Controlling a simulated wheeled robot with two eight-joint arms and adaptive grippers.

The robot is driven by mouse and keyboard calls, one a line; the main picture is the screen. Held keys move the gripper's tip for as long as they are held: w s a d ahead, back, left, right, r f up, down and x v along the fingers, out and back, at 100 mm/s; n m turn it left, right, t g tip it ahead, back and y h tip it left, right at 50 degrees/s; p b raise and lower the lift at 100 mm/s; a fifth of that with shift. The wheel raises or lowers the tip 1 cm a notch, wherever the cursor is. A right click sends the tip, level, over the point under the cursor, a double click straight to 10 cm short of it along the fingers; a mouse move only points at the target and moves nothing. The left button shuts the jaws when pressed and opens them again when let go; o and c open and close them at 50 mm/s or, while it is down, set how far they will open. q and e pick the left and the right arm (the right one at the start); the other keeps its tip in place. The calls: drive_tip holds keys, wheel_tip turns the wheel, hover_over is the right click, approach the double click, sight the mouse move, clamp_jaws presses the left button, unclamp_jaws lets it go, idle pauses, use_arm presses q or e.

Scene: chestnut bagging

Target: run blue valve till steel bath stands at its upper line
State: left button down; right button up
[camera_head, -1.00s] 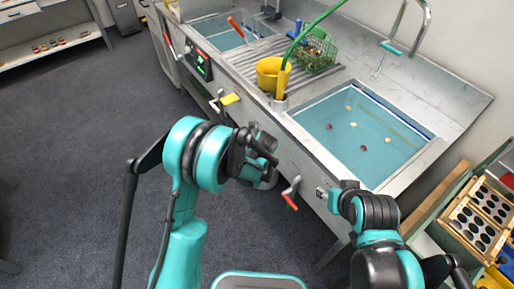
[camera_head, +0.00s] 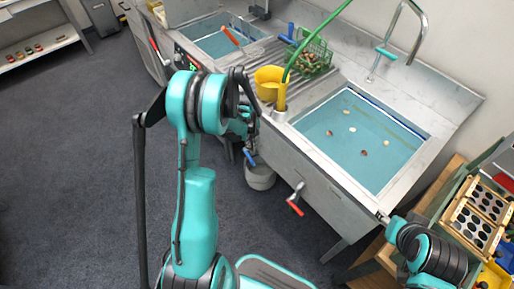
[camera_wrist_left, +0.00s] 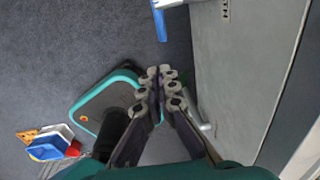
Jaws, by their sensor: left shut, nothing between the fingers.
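The steel bath (camera_head: 432,146) in the head view holds blue-tinted water with several chestnuts in it. A dark line runs along its inner wall above the water. The blue valve (camera_head: 248,157) shows its lever low on the sink front, above a grey bucket; the lever also shows at the top of the left wrist view (camera_wrist_left: 160,22). My left gripper (camera_wrist_left: 161,72) is shut and empty, apart from the lever; in the head view my own arm partly hides it. My right gripper (camera_head: 383,216) is near the sink's front right corner, too small to read.
A red-handled valve (camera_head: 295,200) sits on the sink front, right of the blue one. The grey bucket (camera_head: 260,177) stands on the floor below. A yellow cup (camera_head: 267,80) and green basket (camera_head: 313,58) are on the drainboard. A tap (camera_head: 420,22) rises behind the bath.

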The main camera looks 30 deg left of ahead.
use_arm(q)
drive_tip(key=b, duration=0.4)
hover_over(251, 161)
drive_tip(key=s+d, duration=0.2)
wheel_tip(251, 161, down, 9)
drive_tip(key=shift+w+a+f, duration=0.35)
drive_tip(key=shift+a+f, duration=0.05)
drive_tip(key=shift+f, duration=0.15)
drive_tip(key=shift+w+a+f, duration=0.3)
drive_tip(key=shift+a+f, duration=0.05)
drive_tip(key=shift+f, duration=0.15)
drive_tip(key=shift+w+a+f+b, duration=0.25)
drive_tip(key=shift+f+b, duration=0.1)
drive_tip(key=shift+b, duration=0.05)
